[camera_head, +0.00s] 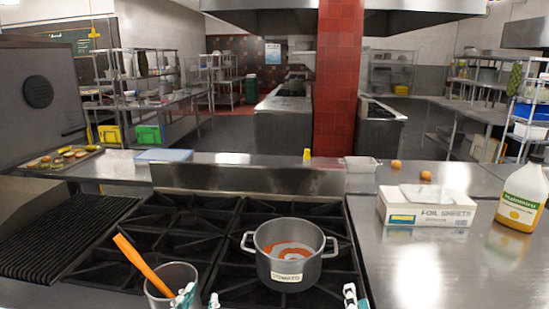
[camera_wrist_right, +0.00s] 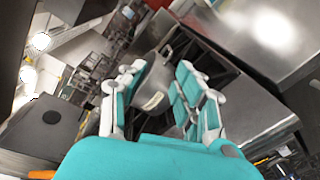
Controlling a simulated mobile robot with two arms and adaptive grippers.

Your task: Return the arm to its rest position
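My left gripper (camera_head: 198,299) shows only its teal and white fingertips at the bottom edge of the head view, beside a metal container. The tips are apart with nothing seen between them. My right gripper (camera_head: 351,297) shows only a small white tip at the bottom edge, right of the pot. In the right wrist view, the right gripper (camera_wrist_right: 160,75) has its fingers spread wide, with no object held between them. A labelled grey pot (camera_wrist_right: 152,98) is seen beyond the gap. Most of both arms is out of the head view.
The pot (camera_head: 290,270), holding red and white contents, stands on the black stove. The metal container (camera_head: 157,298) holds an orange-handled utensil (camera_head: 143,263). A foil sheets box (camera_head: 428,214) and a yellow-filled jug (camera_head: 519,205) stand on the right counter, whose front is clear.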

